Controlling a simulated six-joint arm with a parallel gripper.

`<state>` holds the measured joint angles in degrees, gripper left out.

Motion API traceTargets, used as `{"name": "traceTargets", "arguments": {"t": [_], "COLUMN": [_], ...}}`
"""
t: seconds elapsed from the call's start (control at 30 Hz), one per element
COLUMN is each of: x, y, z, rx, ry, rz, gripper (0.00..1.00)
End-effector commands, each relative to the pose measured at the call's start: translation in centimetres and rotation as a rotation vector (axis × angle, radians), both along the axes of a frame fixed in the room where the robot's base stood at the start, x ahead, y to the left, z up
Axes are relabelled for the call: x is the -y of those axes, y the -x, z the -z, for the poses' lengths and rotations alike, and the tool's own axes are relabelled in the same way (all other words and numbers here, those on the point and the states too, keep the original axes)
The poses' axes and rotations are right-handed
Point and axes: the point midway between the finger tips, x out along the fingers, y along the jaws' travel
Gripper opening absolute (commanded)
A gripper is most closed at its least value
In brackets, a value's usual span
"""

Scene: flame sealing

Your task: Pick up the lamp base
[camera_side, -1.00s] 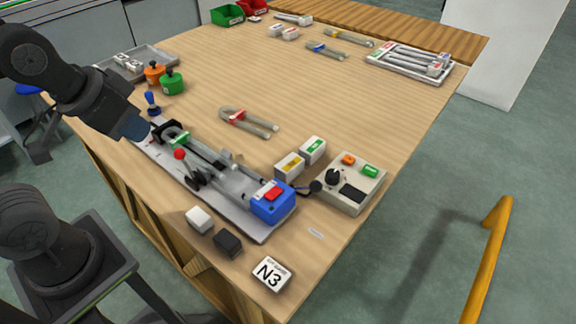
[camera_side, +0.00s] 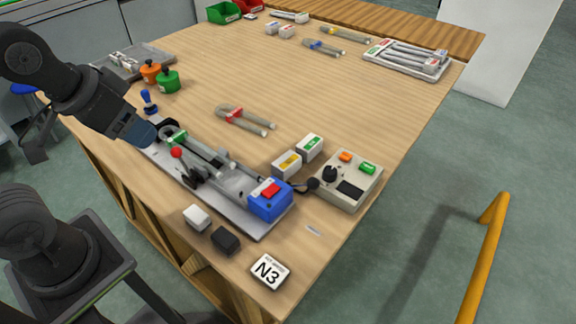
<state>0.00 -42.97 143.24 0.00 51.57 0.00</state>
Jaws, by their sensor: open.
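No part carries a label reading lamp base, so I cannot tell for sure which piece it is. A grey tray (camera_side: 158,60) at the back left holds small pale pieces, too small to make out. A white block (camera_side: 197,217) and a black block (camera_side: 226,240) lie at the table's front edge. My gripper (camera_side: 161,132) is open, low at the left end of the sealing fixture (camera_side: 262,228), close by its dark clamp. The fingertips overlap the clamp in the picture, so contact is unclear. A U-shaped tube with a red band (camera_side: 240,117) lies behind the fixture.
A blue unit (camera_side: 270,201) sits at the fixture's right end, with a control box (camera_side: 345,182) beyond. Orange (camera_side: 151,72) and green (camera_side: 168,80) pots and a blue-topped piece (camera_side: 149,103) stand near my arm.

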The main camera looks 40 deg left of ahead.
Motion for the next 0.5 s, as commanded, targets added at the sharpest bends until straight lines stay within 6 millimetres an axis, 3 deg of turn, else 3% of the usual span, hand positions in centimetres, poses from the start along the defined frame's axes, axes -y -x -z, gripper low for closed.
{"name": "traceTargets", "arguments": {"t": [0.2, 0.5], "x": [0.00, 0.13], "y": [0.00, -0.77], "z": [0.00, -0.41], "rx": [0.000, -0.016], "ry": [0.000, -0.019], "rz": [0.000, 0.041], "gripper": [0.79, 0.79]}}
